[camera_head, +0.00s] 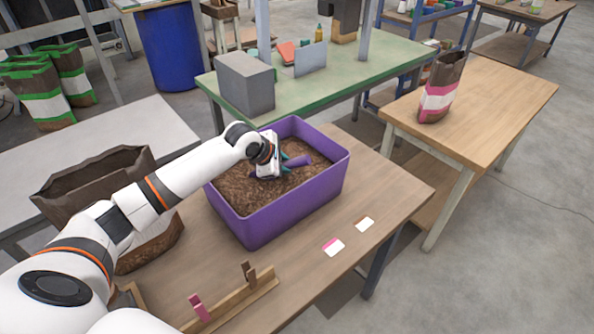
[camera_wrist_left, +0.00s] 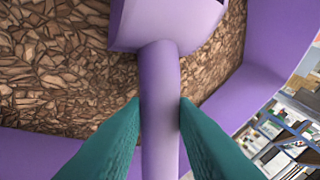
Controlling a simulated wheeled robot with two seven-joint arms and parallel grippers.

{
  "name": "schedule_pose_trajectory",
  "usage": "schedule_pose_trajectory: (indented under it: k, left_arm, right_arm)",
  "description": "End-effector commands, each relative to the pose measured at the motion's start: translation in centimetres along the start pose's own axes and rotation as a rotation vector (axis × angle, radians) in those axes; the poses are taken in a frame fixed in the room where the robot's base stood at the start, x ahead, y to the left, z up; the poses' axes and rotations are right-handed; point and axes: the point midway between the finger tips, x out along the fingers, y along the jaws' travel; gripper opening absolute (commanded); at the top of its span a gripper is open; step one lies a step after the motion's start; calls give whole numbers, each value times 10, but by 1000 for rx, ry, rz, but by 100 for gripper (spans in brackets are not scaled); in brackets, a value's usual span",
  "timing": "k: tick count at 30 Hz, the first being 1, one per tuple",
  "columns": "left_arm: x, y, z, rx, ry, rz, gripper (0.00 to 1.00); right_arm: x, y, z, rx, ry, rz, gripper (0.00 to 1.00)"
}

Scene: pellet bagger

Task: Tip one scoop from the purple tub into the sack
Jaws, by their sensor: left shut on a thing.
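The purple tub (camera_head: 293,206) stands on the wooden table, filled with brown pellets or chips (camera_head: 238,190). My left gripper (camera_head: 283,164) is over the tub, inside its rim. It is shut on the handle of a purple scoop (camera_head: 297,161). In the left wrist view the teal fingertips (camera_wrist_left: 160,115) pinch the scoop's handle (camera_wrist_left: 160,85), and the scoop's head (camera_wrist_left: 150,25) lies at or just above the pellets; I cannot tell whether it holds any. An open brown sack (camera_head: 95,187) stands left of the tub, partly hidden by my left arm. My right gripper is not in view.
A wooden rack (camera_head: 235,300) with a pink clip (camera_head: 199,307) and a brown clip (camera_head: 248,271) lies at the table's front. Two cards (camera_head: 334,247) lie right of the tub. A pink-banded sack (camera_head: 439,90) stands on another table.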

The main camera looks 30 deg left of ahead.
Motion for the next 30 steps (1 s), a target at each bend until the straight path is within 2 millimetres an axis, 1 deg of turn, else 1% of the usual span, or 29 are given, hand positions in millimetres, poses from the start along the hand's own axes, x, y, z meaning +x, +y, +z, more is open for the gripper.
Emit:
schedule_pose_trajectory:
  k: [1, 9, 12, 15, 21, 24, 27, 30]
  left_arm:
    - [-10, -6, -10, 4, 1, 0, 0]
    - [-23, -14, -20, 24, -32, -1, 0]
    - [-35, -21, -29, 38, -51, -3, 0]
    - [-44, -26, -35, 52, -72, -5, 0]
    - [-65, -38, -60, 77, -111, -8, 0]
    - [-74, -43, -70, 89, -128, -9, 0]
    - [-80, -47, -78, 100, -145, -11, 0]
    - [-86, -50, -85, 110, -160, -13, 0]
  right_arm:
    - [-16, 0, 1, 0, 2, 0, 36]
    - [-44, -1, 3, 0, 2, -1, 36]
    - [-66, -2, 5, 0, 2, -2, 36]
    - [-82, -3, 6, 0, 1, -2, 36]
    - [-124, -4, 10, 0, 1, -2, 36]
    - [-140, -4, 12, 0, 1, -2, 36]
    - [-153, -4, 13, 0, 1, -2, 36]
    - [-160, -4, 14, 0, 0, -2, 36]
